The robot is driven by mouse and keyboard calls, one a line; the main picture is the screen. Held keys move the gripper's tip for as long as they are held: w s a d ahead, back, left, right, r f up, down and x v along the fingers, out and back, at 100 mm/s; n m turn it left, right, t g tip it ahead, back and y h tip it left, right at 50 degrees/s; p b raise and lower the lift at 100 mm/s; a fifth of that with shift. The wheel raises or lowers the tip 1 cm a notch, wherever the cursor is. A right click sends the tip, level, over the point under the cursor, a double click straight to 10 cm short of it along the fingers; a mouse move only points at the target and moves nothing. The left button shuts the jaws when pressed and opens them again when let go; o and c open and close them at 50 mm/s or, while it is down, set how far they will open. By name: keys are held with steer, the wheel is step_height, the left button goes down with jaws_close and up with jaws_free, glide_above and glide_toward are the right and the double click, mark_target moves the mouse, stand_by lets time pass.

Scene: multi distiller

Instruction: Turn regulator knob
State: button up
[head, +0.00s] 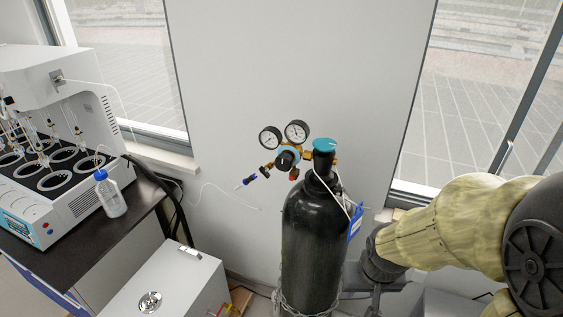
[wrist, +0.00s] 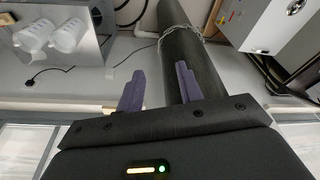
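The regulator (head: 291,152) is mounted near the top of a black gas cylinder (head: 312,240). It has two round white gauges, and its black knob (head: 284,159) faces forward with blue around it. A blue-green valve handwheel (head: 325,145) tops the cylinder. My gripper (wrist: 160,85) shows in the wrist view with its two purple-grey fingers apart and nothing between them. The cylinder body (wrist: 188,60) shows beyond the fingers, mostly behind the right one. The regulator knob is not seen in the wrist view. In the head view my arm is right of the cylinder, below regulator height.
A white cabinet (head: 160,287) stands left of the cylinder. A chain (head: 303,306) circles the cylinder's lower part. A blue tag (head: 355,223) hangs at its right. The wall is close behind.

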steer(key=shift+s, duration=0.1)
steer(key=shift+o, duration=0.6)
steer(key=o, duration=0.4)
steer(key=shift+a, duration=0.15)
steer(key=shift+o, duration=0.4)
steer(key=w+a+r+t+b, duration=0.1)
steer(key=w+a+t, duration=0.1)
steer(key=w+a, duration=0.2)
steer(key=w+a+r+n+t+y+b, duration=0.1)
steer(key=w+a+t, duration=0.2)
steer(key=w+a, duration=0.2)
steer(key=shift+w+a+r+y+b, duration=0.2)
steer(key=shift+w+a+y+b, duration=0.15)
steer(key=shift+w, duration=0.75)
steer(key=w+a+r+m+t+h+b, duration=0.2)
steer(key=w+a+r+t+b, duration=0.35)
steer(key=a+r+t, duration=0.55)
steer(key=s+a+m+g+h+b, duration=0.2)
steer(key=s+a+h, duration=0.2)
steer(key=s+h, duration=0.3)
steer(key=shift+a+f+m, duration=0.15)
steer(key=shift+a+m, duration=0.1)
steer(key=shift+m, duration=0.15)
